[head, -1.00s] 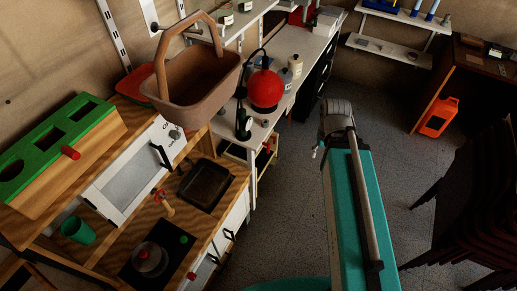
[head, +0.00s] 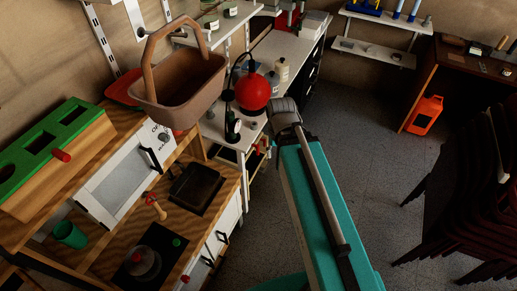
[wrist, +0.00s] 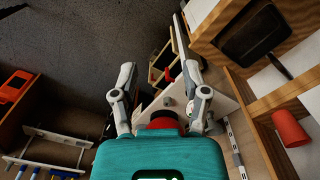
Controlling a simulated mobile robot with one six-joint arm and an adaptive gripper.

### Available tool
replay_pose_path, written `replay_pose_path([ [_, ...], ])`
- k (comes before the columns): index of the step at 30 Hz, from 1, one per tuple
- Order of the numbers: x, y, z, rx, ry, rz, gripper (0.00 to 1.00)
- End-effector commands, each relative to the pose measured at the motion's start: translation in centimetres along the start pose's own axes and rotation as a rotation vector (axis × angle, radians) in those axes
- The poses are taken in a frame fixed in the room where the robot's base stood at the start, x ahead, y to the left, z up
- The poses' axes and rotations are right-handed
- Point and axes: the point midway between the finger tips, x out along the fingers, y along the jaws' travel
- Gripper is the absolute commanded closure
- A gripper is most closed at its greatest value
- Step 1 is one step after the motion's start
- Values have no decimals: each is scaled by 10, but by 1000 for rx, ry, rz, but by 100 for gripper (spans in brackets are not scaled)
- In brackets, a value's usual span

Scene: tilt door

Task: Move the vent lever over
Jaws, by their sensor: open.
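A red peg-like handle (head: 61,156) sticks out of the front of a green-topped wooden box (head: 40,150) at the left. A small knob with lettering (head: 164,136) sits at the upper corner of the tilted white door (head: 120,180), which has a black handle (head: 151,160). I cannot tell which of these is the vent lever. In the wrist view my gripper (wrist: 158,78) is open, its two fingers spread with nothing held. In the head view my arm's grey end is right of the toy kitchen, well apart from the door; its fingers are not clear there.
A brown basket (head: 180,85) is above the kitchen's back edge, and a red ball (head: 253,92) stands beyond my arm. Stacked chairs (head: 475,200) stand right. Floor between is free.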

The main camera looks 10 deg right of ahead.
Motion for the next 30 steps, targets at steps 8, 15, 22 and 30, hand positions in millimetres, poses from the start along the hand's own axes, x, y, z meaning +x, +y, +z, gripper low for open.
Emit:
replay_pose_path([
  [8, 3, 0, -1, 8, 0, -6, 41],
  [15, 26, -8, -11, 73, -4, -62, 41],
  [22, 66, -16, -30, 217, -19, -176, 41],
  [30, 112, -20, -56, 423, -56, -340, 41],
])
